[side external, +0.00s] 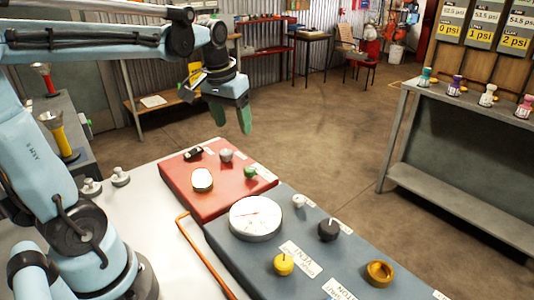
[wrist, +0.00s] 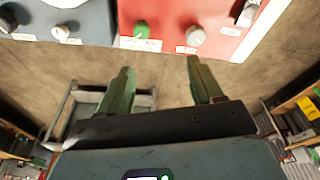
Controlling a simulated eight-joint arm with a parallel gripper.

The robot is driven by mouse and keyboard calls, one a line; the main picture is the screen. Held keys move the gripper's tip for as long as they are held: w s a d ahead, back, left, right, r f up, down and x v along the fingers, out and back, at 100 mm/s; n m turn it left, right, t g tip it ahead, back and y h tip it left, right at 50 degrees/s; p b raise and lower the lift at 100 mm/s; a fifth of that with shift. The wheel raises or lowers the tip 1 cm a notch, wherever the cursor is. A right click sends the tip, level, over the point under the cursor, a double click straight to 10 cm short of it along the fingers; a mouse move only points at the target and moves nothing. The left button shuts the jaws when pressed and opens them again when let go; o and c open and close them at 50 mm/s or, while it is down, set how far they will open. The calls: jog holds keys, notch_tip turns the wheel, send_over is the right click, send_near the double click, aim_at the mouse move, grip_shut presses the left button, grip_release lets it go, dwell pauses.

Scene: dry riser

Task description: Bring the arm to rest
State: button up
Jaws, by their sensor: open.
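My gripper (side external: 230,117) hangs in the air beyond the far edge of the red panel, fingers pointing down, touching nothing. In the wrist view my gripper (wrist: 160,85) shows two green fingers spread apart with only floor between them. The red panel (side external: 180,178) carries a green knob (side external: 250,172), a light grey knob (side external: 226,155), a black switch (side external: 193,153) and a white oval dial (side external: 202,180). In the wrist view the green knob (wrist: 141,28) and the light grey knob (wrist: 196,36) lie past the fingertips, apart from them.
A blue-grey panel (side external: 345,270) with a round gauge (side external: 256,218), a yellow knob (side external: 283,264) and a black knob (side external: 329,229) adjoins the red one. An orange pipe (side external: 205,257) runs along the near side. A grey bench (side external: 450,125) stands at right. Open floor (side external: 330,130) lies between.

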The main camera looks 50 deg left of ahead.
jog(key=shift+s+d+f+m+t+h, duration=0.15)
jog(key=shift+s+d+f+m+t, duration=0.75)
jog(key=shift+d, duration=0.9)
jog(key=shift+s+d+f+m+t+h, duration=0.1)
jog(key=shift+s+d+f+m+t, duration=0.35)
jog(key=shift+s+d+f+t, duration=0.95)
jog(key=shift+s+d+f+m+t+h, duration=0.15)
jog(key=shift+s+d+m, duration=0.55)
jog(key=shift+d, duration=1.5)
